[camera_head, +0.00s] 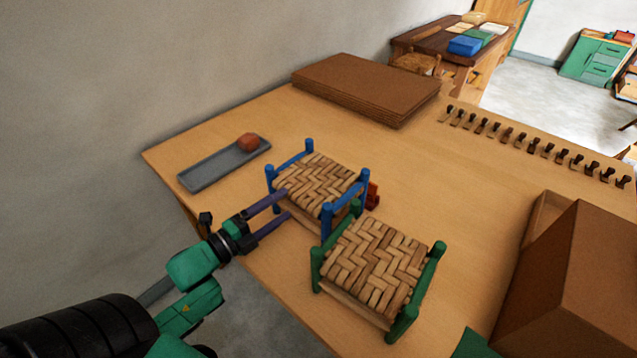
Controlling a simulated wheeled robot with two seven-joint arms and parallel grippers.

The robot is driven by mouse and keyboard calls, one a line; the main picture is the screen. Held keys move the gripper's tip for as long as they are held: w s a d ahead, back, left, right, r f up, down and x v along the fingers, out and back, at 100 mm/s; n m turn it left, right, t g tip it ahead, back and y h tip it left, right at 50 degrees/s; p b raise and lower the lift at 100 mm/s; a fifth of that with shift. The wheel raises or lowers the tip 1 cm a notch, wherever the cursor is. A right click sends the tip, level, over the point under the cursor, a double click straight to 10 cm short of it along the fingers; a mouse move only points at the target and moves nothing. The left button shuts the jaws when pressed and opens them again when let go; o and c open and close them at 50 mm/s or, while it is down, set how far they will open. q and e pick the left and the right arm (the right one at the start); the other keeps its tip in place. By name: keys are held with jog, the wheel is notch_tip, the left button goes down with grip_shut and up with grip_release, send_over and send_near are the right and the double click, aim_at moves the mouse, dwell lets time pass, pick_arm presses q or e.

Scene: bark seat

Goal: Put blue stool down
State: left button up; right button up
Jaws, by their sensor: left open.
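The blue stool (318,183) has blue posts and a woven bark seat. It stands upright on the wooden table, left of and behind the green stool. My left gripper (284,204) is open at the blue stool's near left side. Its two purple fingers point at the stool's side; whether they touch it I cannot tell. The green stool (378,265) has green posts and a similar woven seat. It stands upright at the table's near edge, very close to the blue stool. My right gripper is not in view.
A grey tray (205,174) with a reddish-brown lump (248,142) lies at the back left. Flat brown boards (365,88) lie at the back. A small red object (373,196) sits beside the blue stool. A brown box (575,285) stands at right. The table's middle right is clear.

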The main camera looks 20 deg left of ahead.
aim_at(310, 188)
pick_arm(q)
jog(key=p+x, duration=0.2)
jog(key=x, duration=0.7)
jog(key=shift+w+d, duration=0.1)
jog(key=shift+w, duration=0.05)
jog(key=shift+w+f, duration=0.1)
jog(key=shift+w, duration=0.05)
jog(key=c, duration=1.2)
grip_shut()
